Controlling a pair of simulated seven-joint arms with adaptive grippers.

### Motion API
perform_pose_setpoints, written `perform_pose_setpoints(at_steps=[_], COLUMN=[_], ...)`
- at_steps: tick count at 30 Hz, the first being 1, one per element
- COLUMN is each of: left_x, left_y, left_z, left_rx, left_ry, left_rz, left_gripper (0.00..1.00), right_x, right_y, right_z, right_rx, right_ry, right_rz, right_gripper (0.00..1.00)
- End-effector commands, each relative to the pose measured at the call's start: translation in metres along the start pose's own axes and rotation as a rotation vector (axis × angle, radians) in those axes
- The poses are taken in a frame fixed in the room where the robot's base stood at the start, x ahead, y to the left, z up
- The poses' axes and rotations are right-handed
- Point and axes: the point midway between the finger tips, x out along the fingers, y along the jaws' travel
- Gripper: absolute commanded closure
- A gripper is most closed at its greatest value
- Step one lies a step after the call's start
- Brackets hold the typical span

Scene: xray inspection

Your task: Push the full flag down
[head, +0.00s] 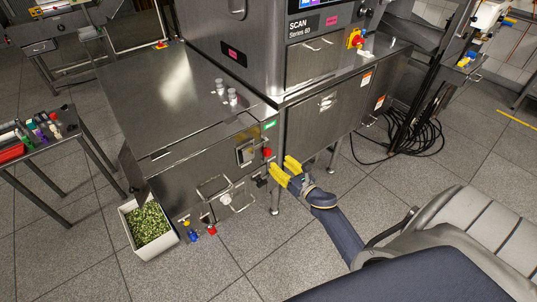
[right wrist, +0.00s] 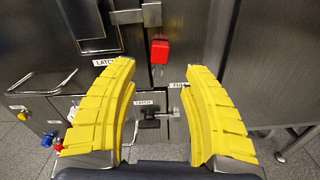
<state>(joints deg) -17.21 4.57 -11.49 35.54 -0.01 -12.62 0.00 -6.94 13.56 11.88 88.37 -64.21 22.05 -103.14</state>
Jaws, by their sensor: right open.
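The full flag is a red block (head: 267,152) on the front of the steel cabinet (head: 190,165), near its right edge. In the right wrist view the red flag (right wrist: 159,52) stands up on a thin stem, beyond and between my fingertips. A label (right wrist: 180,85) below it is partly covered by the right finger. My right gripper (head: 284,169) has yellow fingers, is open and empty, and is just in front of the cabinet, slightly right of and below the flag. It also shows in the right wrist view (right wrist: 160,68). My left gripper is not in view.
A black latch handle (right wrist: 149,122) is low between my fingers. A wire handle (head: 212,188) and a white bin of green pieces (head: 148,226) are to the left. The scanner housing (head: 265,45) rises behind. Open floor (head: 400,180) is to the right.

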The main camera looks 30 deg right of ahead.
Motion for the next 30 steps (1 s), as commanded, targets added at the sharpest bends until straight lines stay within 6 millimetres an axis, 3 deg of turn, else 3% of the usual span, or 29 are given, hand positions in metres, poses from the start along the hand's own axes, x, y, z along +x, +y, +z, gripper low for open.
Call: perform_pose_setpoints(at_steps=[6, 12, 18, 30], left_x=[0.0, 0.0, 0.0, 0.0], left_y=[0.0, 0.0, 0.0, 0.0], left_z=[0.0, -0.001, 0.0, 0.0], left_rx=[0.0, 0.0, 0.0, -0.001], left_ry=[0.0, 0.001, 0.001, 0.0], left_rz=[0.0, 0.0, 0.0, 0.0], left_gripper=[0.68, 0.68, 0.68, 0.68], right_x=[0.037, 0.061, 0.073, 0.076], right_y=[0.0, 0.0, 0.0, 0.0], right_z=[0.0, 0.0, 0.0, 0.0], right_rx=[0.0, 0.001, 0.001, 0.001], right_ry=[0.0, 0.0, 0.001, 0.001], right_rz=[-0.001, -0.001, 0.0, 0.0], right_gripper=[0.53, 0.53, 0.53, 0.53])
